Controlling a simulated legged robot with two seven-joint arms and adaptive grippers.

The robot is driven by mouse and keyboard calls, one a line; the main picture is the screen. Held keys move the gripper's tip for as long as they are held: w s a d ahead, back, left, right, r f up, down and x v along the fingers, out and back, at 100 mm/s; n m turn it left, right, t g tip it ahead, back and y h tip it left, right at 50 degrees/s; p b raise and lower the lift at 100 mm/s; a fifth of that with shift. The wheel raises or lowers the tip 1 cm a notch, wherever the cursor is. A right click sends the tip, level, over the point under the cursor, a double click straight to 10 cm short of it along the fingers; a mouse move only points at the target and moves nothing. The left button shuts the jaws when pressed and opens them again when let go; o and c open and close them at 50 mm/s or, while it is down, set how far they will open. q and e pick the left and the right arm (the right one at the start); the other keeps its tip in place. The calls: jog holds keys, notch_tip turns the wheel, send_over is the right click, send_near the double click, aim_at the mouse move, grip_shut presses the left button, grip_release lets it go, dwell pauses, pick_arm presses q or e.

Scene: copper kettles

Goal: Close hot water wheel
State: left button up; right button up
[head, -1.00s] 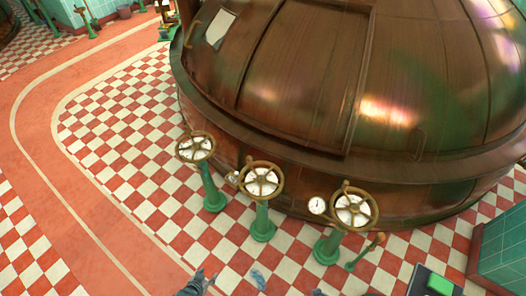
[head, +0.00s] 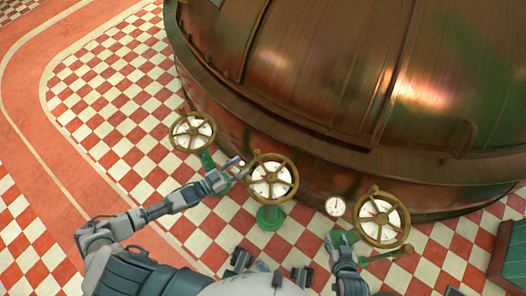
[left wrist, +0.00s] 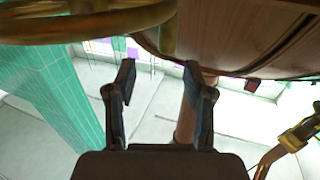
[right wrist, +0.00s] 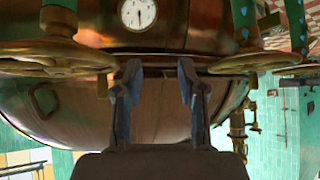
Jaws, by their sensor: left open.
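Three brass handwheels with pale dial faces stand on green pedestals before the kettle: a left wheel (head: 193,117), a middle wheel (head: 272,157) and a right wheel (head: 382,244). I cannot tell which one is for hot water. My left gripper (head: 238,163) is open at the upper left of the middle wheel; in the left wrist view its jaws (left wrist: 160,75) are empty beneath a brass rim (left wrist: 85,25). My right gripper (head: 342,238) is left of the right wheel; in the right wrist view its jaws (right wrist: 158,75) are apart and empty, between two wheel rims (right wrist: 50,58).
The large copper kettle (head: 340,70) fills the space behind the wheels. A small white gauge (head: 335,207) sits beside the right wheel, and it also shows in the right wrist view (right wrist: 138,14). A green-tiled block (head: 512,255) stands at the right edge. The checkered floor (head: 110,90) at left is open.

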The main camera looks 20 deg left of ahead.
aim_at(256, 152)
pick_arm(q)
jog(key=b+x, duration=0.1)
jog(key=x, duration=0.9)
jog(key=shift+w+f, duration=0.1)
jog(key=shift+a, duration=0.55)
jog(key=shift+c, duration=0.8)
jog(key=shift+a+f, duration=0.15)
jog(key=shift+a, duration=0.45)
grip_shut()
jog(key=shift+d, duration=0.2)
jog(key=w+d, duration=0.2)
jog(key=shift+d, duration=0.4)
jog(key=shift+a, duration=0.2)
jog(key=shift+o, duration=0.6)
grip_release()
jog(key=shift+o, duration=0.2)
pick_arm(e)
jog(key=w+a+r+t, duration=0.3)
jog(key=w, duration=0.1)
jog(key=shift+w+a+r+y, duration=0.15)
jog(key=shift+r+y, duration=0.15)
